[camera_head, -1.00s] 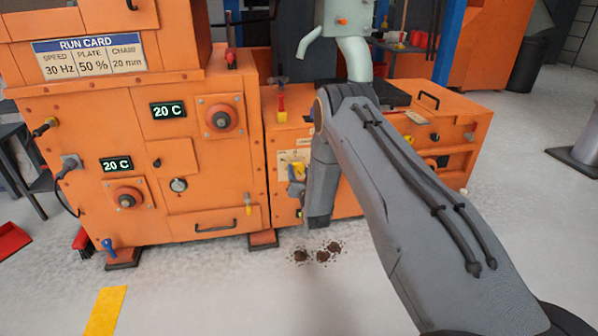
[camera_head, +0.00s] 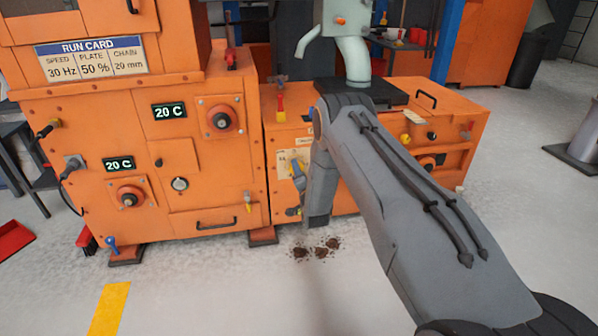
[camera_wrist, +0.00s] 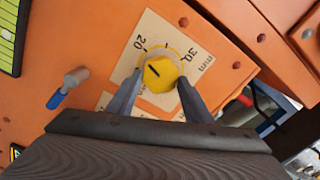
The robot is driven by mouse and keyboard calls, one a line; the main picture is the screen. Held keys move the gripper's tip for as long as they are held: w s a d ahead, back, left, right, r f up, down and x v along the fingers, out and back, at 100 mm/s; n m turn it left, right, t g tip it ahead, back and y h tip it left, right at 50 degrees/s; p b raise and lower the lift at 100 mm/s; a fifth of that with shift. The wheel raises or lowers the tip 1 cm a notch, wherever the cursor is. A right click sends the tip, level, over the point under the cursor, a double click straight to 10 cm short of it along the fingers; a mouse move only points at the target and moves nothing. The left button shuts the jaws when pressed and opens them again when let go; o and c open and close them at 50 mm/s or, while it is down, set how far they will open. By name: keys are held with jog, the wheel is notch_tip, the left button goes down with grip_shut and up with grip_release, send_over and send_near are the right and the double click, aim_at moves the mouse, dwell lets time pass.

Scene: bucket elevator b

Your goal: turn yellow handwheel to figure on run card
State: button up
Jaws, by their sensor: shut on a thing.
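The yellow handwheel (camera_wrist: 160,73) sits on a cream scale plate (camera_wrist: 124,68) marked 20, 30 and mm. A black line on the wheel's face points to the upper left, roughly towards the 20 side; its exact reading is hard to tell. My gripper (camera_wrist: 159,80) is shut on the wheel, with one grey finger on each side of it. In the head view the arm's end covers most of the wheel and part of the plate (camera_head: 284,160). The run card (camera_head: 90,58) reads speed 30 Hz, plate 50 %, chain 20 mm.
A blue-tipped lever (camera_wrist: 68,88) sticks out left of the plate in the wrist view. The orange cabinet (camera_head: 215,185) with red knobs stands left of my arm.

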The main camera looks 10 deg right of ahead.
jog(key=shift+f+m, duration=0.1)
jog(key=shift+m, duration=0.3)
jog(key=o, duration=1)
jog(key=shift+d, duration=0.1)
jog(key=shift+s+p, duration=1.25)
jog(key=shift+s, duration=2.7)
